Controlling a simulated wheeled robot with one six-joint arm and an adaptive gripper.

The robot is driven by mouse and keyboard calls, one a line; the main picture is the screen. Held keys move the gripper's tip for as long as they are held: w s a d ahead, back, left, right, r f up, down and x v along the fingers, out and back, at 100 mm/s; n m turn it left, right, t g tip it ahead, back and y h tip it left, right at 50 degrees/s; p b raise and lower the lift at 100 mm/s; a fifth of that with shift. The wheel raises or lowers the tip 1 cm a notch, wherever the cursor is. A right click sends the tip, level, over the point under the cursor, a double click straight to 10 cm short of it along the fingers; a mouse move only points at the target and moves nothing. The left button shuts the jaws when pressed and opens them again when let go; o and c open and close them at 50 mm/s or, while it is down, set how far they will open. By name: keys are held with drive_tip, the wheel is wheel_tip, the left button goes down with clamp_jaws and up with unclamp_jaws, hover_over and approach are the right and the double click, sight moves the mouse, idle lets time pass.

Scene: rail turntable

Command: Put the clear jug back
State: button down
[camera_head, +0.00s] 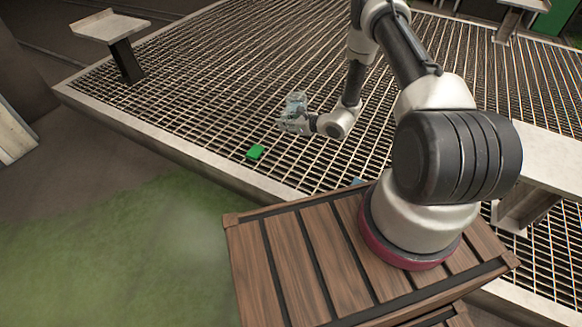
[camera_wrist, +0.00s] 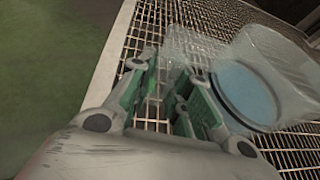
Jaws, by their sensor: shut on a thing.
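The clear jug (camera_head: 296,102) is at my gripper (camera_head: 287,124) in the head view, above the metal grating. In the wrist view the clear jug (camera_wrist: 270,55) lies right of the fingers and looks tilted, with a round blue area at its near end. My gripper (camera_wrist: 172,85) has green-lined fingers closed on a clear part of it, which blurs against the grating; I cannot tell if this is the handle. The exact contact is hidden in the head view.
A pale raised stand (camera_head: 110,25) is at the back left, and a pale bench (camera_head: 548,155) is at the right. The grating left of my gripper is mostly clear.

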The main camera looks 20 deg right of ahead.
drive_tip(key=shift+n+g+y, duration=0.4)
drive_tip(key=shift+n+y, duration=0.1)
drive_tip(key=s+a+f, duration=0.1)
drive_tip(key=f, duration=0.6)
drive_tip(key=s+a+f, duration=0.1)
drive_tip(key=s+f, duration=0.1)
drive_tip(key=f, duration=0.5)
drive_tip(key=s+a+f, duration=0.1)
drive_tip(key=s+f, duration=0.1)
drive_tip(key=f, duration=0.5)
drive_tip(key=shift+s+a+f, duration=0.15)
drive_tip(key=shift+a, duration=0.1)
drive_tip(key=c, duration=1.3)
unclamp_jaws()
drive_tip(key=shift+f, duration=0.15)
drive_tip(key=shift+c, duration=0.2)
